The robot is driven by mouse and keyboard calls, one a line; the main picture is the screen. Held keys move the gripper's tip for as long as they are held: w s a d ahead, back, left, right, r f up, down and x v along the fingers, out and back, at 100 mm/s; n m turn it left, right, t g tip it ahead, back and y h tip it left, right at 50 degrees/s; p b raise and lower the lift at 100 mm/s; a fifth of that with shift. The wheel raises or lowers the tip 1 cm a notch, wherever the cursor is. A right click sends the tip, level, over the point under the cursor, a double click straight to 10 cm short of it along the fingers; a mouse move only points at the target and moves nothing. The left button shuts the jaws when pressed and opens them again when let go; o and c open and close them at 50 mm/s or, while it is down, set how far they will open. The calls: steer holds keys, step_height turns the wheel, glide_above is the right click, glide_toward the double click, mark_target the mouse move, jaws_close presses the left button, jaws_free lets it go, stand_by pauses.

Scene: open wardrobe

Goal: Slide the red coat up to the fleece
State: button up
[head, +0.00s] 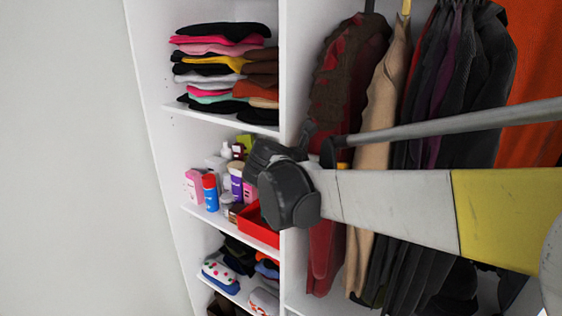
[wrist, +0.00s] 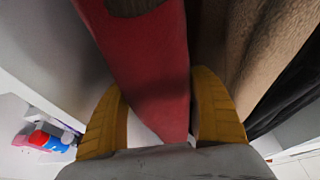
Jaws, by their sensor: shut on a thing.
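The red coat (head: 325,235) hangs at the left end of the row, with brown fuzzy material over its upper part. It fills the middle of the wrist view (wrist: 150,75). My gripper (wrist: 160,110) has its yellow fingers on either side of the red cloth, shut on it. In the head view my dark wrist and pale arm cover the coat's middle and hide the fingertips. A tan garment (head: 383,100), perhaps the fleece, hangs just right of the coat; it also shows in the wrist view (wrist: 265,45). A narrow gap shows between them low down.
Dark garments (head: 480,60) and an orange one (head: 535,50) hang farther right. A white upright panel (head: 291,60) stands close left of the coat. Beyond it are shelves with folded clothes (head: 225,60), bottles (head: 210,190) and a red tray (head: 255,225).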

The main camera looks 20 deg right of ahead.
steer(key=shift+w+a, duration=0.1)
steer(key=shift+w, duration=0.05)
steer(key=o, duration=1.5)
steer(key=shift+w+a, duration=0.1)
steer(key=v, duration=1.2)
steer(key=shift+f, duration=0.1)
